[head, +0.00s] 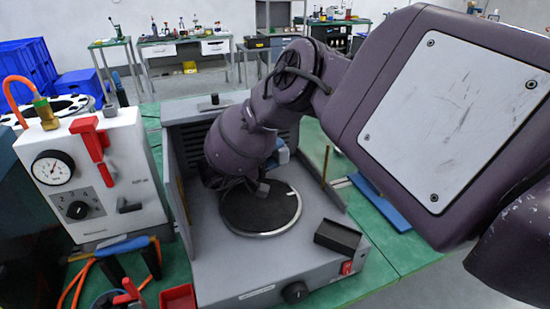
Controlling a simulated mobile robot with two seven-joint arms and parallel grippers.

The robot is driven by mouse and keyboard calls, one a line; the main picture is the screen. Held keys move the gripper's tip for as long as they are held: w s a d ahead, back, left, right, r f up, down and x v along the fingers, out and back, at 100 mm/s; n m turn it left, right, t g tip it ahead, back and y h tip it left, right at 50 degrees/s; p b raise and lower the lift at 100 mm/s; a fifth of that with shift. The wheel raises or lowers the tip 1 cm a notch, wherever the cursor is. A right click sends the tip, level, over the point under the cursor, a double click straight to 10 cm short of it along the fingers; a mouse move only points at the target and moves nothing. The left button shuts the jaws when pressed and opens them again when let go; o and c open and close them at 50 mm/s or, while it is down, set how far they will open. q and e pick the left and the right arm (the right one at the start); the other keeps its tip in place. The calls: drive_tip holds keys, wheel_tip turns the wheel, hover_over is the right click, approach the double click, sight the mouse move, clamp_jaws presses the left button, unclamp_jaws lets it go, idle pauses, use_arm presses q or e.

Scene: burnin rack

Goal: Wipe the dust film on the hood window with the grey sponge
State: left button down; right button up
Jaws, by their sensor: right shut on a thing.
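My right arm comes in from the upper right and reaches down into the grey open-front hood (215,255). My right gripper (250,188) is just above the round dark plate (262,210) on the hood's floor. Its wrist hides most of the fingers. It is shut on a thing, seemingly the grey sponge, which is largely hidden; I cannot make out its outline. I cannot pick out the hood window or any dust film from here; my arm covers much of the hood's back. My left gripper is not in view.
A white gauge box (100,180) with a red lever stands left of the hood. Pliers (122,247) and a red tray (179,299) lie at the front left. A black tray (338,237) sits at the hood's front right. Green bench (398,247) shows to the right.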

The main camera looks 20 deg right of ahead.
sight(312, 144)
drive_tip(key=shift+d+r, duration=0.2)
drive_tip(key=shift+d, duration=0.35)
drive_tip(key=shift+s+d+f+p, duration=0.15)
drive_tip(key=shift+d+p, duration=0.3)
drive_tip(key=shift+d, duration=2)
drive_tip(key=shift+s+d, duration=0.1)
drive_tip(key=shift+d, duration=0.9)
